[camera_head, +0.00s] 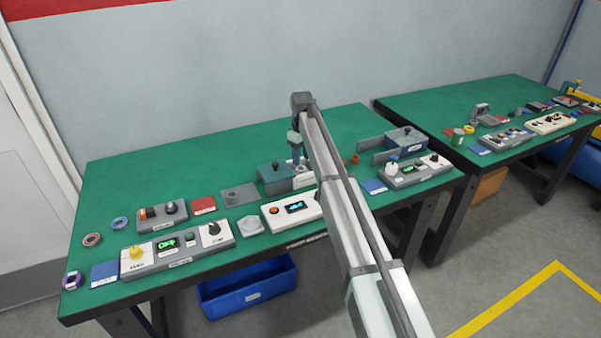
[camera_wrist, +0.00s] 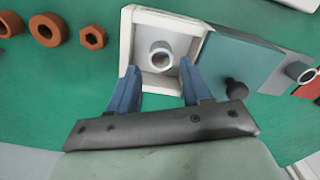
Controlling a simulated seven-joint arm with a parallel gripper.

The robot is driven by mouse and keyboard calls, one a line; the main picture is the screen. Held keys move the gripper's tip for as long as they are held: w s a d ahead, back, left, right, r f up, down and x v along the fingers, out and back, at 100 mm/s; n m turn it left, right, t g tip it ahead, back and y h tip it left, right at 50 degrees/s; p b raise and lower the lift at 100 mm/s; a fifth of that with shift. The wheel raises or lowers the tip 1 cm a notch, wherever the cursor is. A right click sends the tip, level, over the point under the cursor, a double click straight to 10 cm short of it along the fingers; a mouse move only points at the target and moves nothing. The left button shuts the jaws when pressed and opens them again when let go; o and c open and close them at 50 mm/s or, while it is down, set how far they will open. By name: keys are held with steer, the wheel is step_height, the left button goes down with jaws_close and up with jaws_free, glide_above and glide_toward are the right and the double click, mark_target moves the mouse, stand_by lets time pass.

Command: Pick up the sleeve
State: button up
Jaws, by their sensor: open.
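The sleeve appears to be the pale, short hollow cylinder (camera_wrist: 161,56), standing inside a white open-topped square tray (camera_wrist: 196,32) in the wrist view. In the head view the white tray (camera_head: 303,181) shows below my gripper, partly hidden by my arm, and I cannot make out the sleeve there. My gripper (camera_wrist: 158,66) has blue fingers, open, one on each side of the sleeve with a gap to it. In the head view my gripper (camera_head: 298,160) points down over the tray. How high the fingertips are above the sleeve is hard to tell.
A teal block (camera_wrist: 235,60) with a black knob stands close right of the tray. Orange rings (camera_wrist: 47,30) and an orange hex nut (camera_wrist: 93,38) lie to the left. A white control box (camera_head: 290,210) stands at the bench's front. Bare green bench (camera_head: 180,170) lies at the back left.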

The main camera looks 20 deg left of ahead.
steer(key=shift+a+f, duration=0.15)
steer(key=shift+f, duration=2.4)
steer(key=shift+c, duration=0.3)
